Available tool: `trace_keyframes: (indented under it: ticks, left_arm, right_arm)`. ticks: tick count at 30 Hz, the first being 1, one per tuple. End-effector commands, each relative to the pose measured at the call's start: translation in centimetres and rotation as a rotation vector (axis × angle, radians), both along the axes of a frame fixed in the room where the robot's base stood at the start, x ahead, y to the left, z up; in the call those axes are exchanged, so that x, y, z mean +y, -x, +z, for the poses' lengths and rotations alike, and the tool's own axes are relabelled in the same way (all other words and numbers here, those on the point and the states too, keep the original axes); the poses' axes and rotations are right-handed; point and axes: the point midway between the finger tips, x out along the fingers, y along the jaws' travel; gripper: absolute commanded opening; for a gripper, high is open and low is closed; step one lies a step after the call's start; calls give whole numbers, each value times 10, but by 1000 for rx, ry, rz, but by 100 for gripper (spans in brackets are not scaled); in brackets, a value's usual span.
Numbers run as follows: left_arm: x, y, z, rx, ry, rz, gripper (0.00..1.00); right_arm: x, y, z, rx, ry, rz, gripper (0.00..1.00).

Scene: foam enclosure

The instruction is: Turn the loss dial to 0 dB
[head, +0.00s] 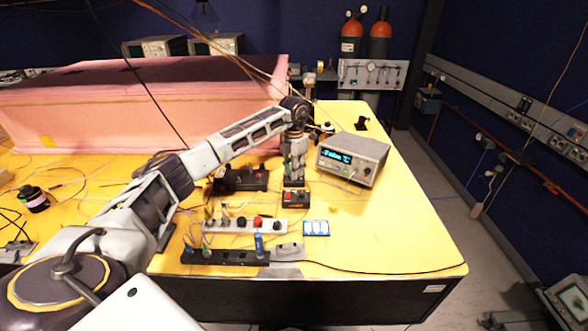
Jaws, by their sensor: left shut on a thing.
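My left arm reaches in from the left, and its left gripper (294,181) points straight down over a small black box (296,203) on the yellow table. The box has small red and orange marks on its face. The gripper is shut on the loss dial at the top of this box. The fingers hide the dial, so its pointer and scale cannot be read. My right gripper is not in view.
A grey instrument with a lit display (353,157) stands close to the right of the gripper. A white strip with knobs (243,227), a blue-and-white card (316,228) and a black power strip (225,257) lie in front. A pink foam enclosure (140,107) stands behind left. The table's right side is clear.

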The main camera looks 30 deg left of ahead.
Motion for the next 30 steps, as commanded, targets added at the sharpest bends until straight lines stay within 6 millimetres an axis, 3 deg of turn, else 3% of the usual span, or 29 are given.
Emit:
trace_keyframes:
  ticks: [9, 10, 15, 30]
  left_arm:
    - [1, -1, 1, -3, 0, 13, 0]
    - [1, -1, 1, -3, 0, 13, 24]
    - [0, -1, 1, -2, 1, 12, 46]
    - [0, -1, 6, -2, 1, 11, 46]
  right_arm:
    - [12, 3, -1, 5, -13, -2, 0]
    - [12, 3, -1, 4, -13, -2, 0]
    - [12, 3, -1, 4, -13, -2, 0]
    - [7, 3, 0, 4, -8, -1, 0]
